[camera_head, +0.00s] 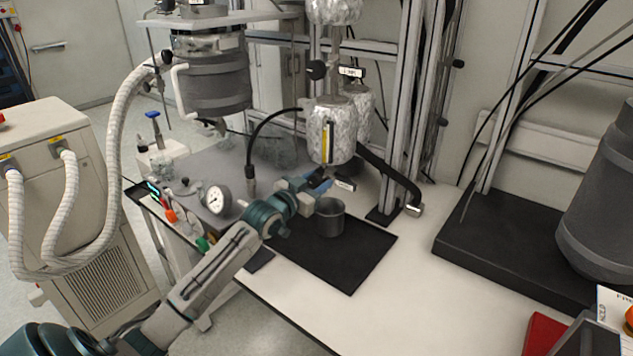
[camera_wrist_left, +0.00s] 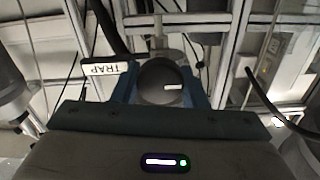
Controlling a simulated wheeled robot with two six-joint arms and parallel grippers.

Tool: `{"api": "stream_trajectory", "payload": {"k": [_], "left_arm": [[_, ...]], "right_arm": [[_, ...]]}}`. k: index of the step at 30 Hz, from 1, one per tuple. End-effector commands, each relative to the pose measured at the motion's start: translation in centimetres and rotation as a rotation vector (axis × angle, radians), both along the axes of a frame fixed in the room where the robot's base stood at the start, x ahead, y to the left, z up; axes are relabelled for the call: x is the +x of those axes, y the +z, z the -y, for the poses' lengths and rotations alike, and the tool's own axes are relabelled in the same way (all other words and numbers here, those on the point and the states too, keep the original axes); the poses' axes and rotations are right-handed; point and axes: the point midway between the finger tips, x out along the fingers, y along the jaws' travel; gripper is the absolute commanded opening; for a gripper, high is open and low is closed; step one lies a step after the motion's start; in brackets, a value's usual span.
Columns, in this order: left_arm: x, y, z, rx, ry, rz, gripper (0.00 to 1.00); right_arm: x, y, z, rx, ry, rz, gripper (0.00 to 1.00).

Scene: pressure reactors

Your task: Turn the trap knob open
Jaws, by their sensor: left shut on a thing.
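The trap knob (camera_wrist_left: 157,80) is a dark round knob with a short white mark, seen in the left wrist view between the fingers of my left gripper (camera_wrist_left: 160,90). The mark lies about level, on the knob's right side. A white TRAP label (camera_wrist_left: 105,69) shows upside down to the left of the knob. In the head view my left gripper (camera_head: 318,182) reaches under the foil-wrapped vessel (camera_head: 331,132), shut on the knob. The gripper hides the knob there; a small white label (camera_head: 344,184) shows beside it. My right gripper is not in view.
A metal cup (camera_head: 330,217) stands on the black mat (camera_head: 348,268) just below the gripper. A pressure gauge (camera_head: 216,198) and a black hose (camera_head: 250,150) are left of it. A second black knob (camera_head: 316,70) with a label sits higher. The white table front is clear.

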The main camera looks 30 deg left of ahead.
Motion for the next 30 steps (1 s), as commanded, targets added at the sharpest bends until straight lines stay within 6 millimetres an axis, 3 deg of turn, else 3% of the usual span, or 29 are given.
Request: {"api": "stream_trajectory", "payload": {"k": [11,30], "left_arm": [[0.0,0.4,0.0,-0.223,-0.001,-0.020,0.17],[0.0,0.3,-0.2,-0.828,0.000,-0.065,0.17]], "right_arm": [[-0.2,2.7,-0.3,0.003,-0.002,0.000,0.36],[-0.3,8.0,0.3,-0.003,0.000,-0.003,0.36]]}}
